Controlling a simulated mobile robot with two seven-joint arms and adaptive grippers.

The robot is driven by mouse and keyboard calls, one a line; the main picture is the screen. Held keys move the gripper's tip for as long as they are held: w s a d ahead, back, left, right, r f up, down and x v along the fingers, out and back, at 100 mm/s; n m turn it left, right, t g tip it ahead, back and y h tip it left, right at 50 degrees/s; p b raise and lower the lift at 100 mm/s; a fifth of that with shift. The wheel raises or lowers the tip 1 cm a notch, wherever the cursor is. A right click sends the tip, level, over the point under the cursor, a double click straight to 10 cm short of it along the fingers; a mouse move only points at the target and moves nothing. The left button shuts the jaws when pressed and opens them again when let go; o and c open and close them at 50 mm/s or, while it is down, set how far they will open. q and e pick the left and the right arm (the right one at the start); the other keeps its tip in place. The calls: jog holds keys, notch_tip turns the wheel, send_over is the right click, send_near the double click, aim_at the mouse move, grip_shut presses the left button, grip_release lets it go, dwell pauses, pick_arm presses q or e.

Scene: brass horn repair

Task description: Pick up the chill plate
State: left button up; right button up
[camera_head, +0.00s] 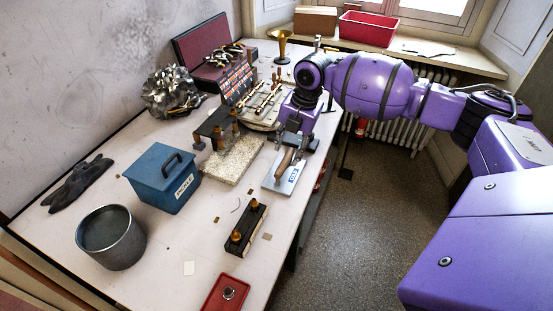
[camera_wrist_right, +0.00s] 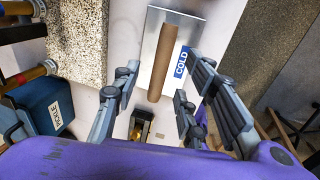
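The chill plate (camera_head: 274,181) is a flat metal plate with a brown wooden handle and a blue COLD label. It lies near the right edge of the bench in the head view. In the right wrist view the plate (camera_wrist_right: 206,29) is straight ahead, its handle pointing towards me. My right gripper (camera_head: 295,144) is over the plate's far part. It is open, and in the right wrist view its fingers (camera_wrist_right: 158,88) stand apart on either side of the handle's line. I cannot tell whether they touch it. My left gripper is not in view.
A speckled stone slab (camera_head: 232,165) lies left of the plate. A blue PICKLE box (camera_head: 160,180), a metal pot (camera_head: 111,240) and a black block with brass knobs (camera_head: 246,228) stand nearer. A tool rack (camera_head: 240,78) is behind. The floor (camera_head: 350,235) drops away right.

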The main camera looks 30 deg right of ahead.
aim_at(285, 160)
jog(key=shift+s+a+f, duration=0.1)
jog(key=shift+s+f, duration=0.05)
jog(key=shift+f, duration=0.3)
jog(key=shift+s+a+f, duration=0.1)
jog(key=shift+s+f, duration=0.05)
jog(key=shift+f, duration=0.25)
jog(key=f, duration=0.3)
jog(key=w+a+f, duration=0.1)
jog(key=shift+f+p, duration=0.3)
jog(key=shift+f, duration=0.05)
jog(key=shift+s+d, duration=0.1)
jog(key=shift+r, duration=0.1)
grip_shut()
